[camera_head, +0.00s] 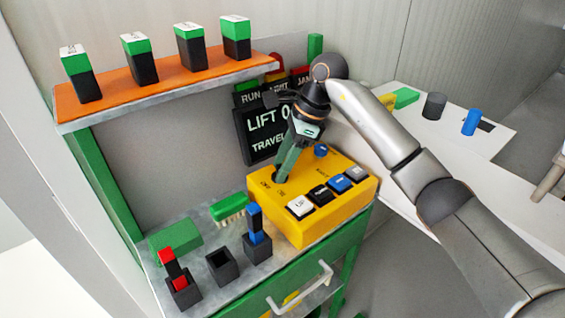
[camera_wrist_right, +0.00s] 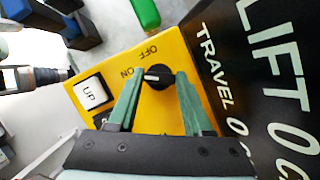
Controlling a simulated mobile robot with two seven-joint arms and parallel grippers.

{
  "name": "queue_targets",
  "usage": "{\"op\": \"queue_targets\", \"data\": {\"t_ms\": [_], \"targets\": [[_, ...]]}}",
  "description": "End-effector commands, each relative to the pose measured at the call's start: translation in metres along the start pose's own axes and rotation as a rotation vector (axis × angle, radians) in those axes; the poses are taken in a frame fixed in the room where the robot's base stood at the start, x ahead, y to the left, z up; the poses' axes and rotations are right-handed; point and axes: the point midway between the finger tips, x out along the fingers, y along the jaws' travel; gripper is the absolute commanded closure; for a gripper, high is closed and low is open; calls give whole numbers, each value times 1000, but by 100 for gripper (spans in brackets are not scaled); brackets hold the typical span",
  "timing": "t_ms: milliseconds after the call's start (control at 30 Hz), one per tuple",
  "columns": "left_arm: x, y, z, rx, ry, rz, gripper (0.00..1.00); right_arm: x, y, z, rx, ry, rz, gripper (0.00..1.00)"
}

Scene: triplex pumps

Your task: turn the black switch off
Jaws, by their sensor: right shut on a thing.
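A yellow control box (camera_head: 312,222) stands on the green bench. Its black switch (camera_wrist_right: 157,77) is a round knob with a white mark, beside the printed words ON and OFF. The white mark lies roughly toward ON in the right wrist view, though its exact setting is hard to tell. My right gripper (camera_head: 281,176) reaches down to the knob from above. In the head view the fingers mostly hide the knob. My left gripper is not in view.
White UP (camera_head: 300,207), black, blue and grey buttons and a blue knob (camera_head: 321,150) share the box. A black LIFT/TRAVEL display (camera_head: 256,139) stands close behind. Blue and red levers (camera_head: 168,263), a green brush (camera_head: 230,208) and an orange shelf (camera_head: 118,101) are to the left.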

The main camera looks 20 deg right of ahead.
Motion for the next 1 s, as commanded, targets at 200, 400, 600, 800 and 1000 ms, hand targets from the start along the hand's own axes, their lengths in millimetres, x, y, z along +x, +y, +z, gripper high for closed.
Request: {"op": "queue_targets", "data": {"t_ms": [200, 400, 600, 800, 1000], "targets": [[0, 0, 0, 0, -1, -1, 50, 0, 0, 0, 1, 1, 2, 100], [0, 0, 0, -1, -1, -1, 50, 0, 0, 0, 14, 1, -4, 100], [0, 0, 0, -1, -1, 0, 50, 0, 1, -1, 83, 3, -34, 100], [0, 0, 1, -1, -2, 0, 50, 0, 2, -1, 218, 4, -90, 100], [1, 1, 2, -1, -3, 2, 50, 0, 3, -1, 387, 4, -162, 100]]}}
